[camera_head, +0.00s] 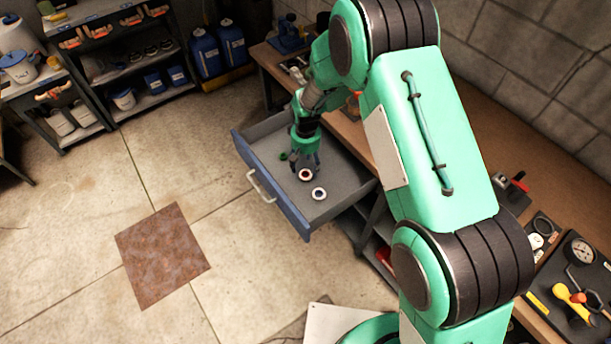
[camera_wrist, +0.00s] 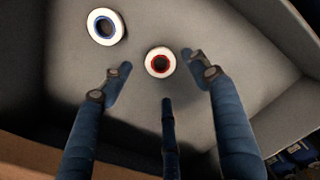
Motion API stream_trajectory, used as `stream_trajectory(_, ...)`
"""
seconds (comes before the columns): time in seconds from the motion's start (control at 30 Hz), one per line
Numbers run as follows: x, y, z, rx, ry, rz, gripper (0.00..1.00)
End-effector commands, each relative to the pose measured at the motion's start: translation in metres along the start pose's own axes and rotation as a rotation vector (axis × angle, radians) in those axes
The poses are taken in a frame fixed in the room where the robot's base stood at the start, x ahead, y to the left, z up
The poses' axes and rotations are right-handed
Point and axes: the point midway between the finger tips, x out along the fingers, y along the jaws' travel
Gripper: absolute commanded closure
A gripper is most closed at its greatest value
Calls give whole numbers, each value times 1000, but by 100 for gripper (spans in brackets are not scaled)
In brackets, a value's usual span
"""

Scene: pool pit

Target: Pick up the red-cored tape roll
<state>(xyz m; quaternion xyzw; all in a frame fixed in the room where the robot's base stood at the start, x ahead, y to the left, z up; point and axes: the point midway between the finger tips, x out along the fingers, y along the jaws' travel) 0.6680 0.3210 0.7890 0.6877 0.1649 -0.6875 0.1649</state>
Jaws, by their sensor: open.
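The red-cored tape roll (camera_wrist: 149,67) is a white ring with a red inner core. It lies flat on the grey bottom of an open drawer. In the head view the red-cored roll (camera_head: 305,175) shows right beside my gripper's fingers. My gripper (camera_wrist: 160,75) is open, its fingers spread on either side of the roll and apart from it. The wrist view shows nothing between the fingers in their grasp. In the head view my gripper (camera_head: 305,163) is low inside the drawer.
A blue-cored white roll (camera_wrist: 105,38) lies close by in the drawer; it also shows in the head view (camera_head: 319,194). A green item (camera_head: 283,156) is near the drawer's left side. The drawer's blue front (camera_head: 272,187) and walls surround the space. The workbench (camera_head: 480,180) stands behind.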

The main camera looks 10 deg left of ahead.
Motion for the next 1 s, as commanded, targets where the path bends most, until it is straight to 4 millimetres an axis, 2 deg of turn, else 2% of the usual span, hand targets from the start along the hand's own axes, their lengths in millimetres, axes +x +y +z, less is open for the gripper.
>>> stream_trajectory(0.17,10,0,2,0,-1,0,40)
stream_trajectory(0.53,49,-1,4,0,-1,0,40)
stream_trajectory(1.0,52,-1,4,0,0,0,40)
